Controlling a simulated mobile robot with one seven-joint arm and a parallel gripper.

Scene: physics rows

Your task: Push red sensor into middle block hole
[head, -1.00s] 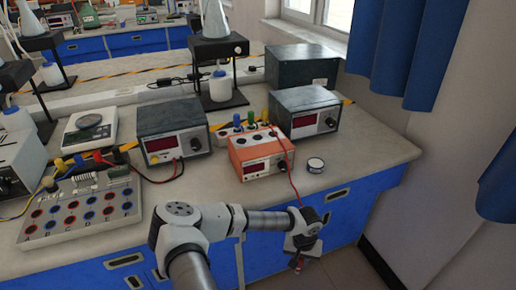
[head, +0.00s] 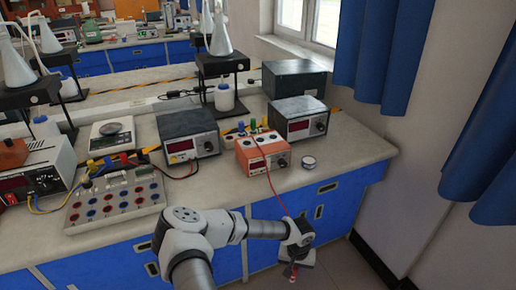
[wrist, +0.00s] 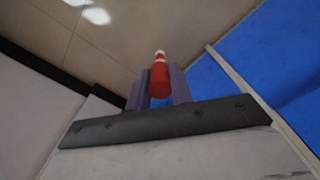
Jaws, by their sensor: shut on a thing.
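The red sensor (wrist: 159,80) is a small red plug-like piece with a pale, banded tip. My gripper (wrist: 160,88) is shut on it, one finger on each side, with the tip sticking out beyond the fingers. In the head view my gripper (head: 293,268) hangs beyond the front edge of the bench, over the floor, with a bit of red below it. A sloping block (head: 72,222) with rows of red and blue holes stands on the bench at left. A smaller block with coloured plugs (head: 253,124) stands behind the orange meter. I cannot tell which hole is the middle block hole.
An orange meter (head: 262,153) with a red lead hanging over the edge stands near the bench front. Dark meters (head: 187,135) stand behind it, and a small round item (head: 308,162) lies to its right. Blue cabinets (head: 340,195) line the bench front.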

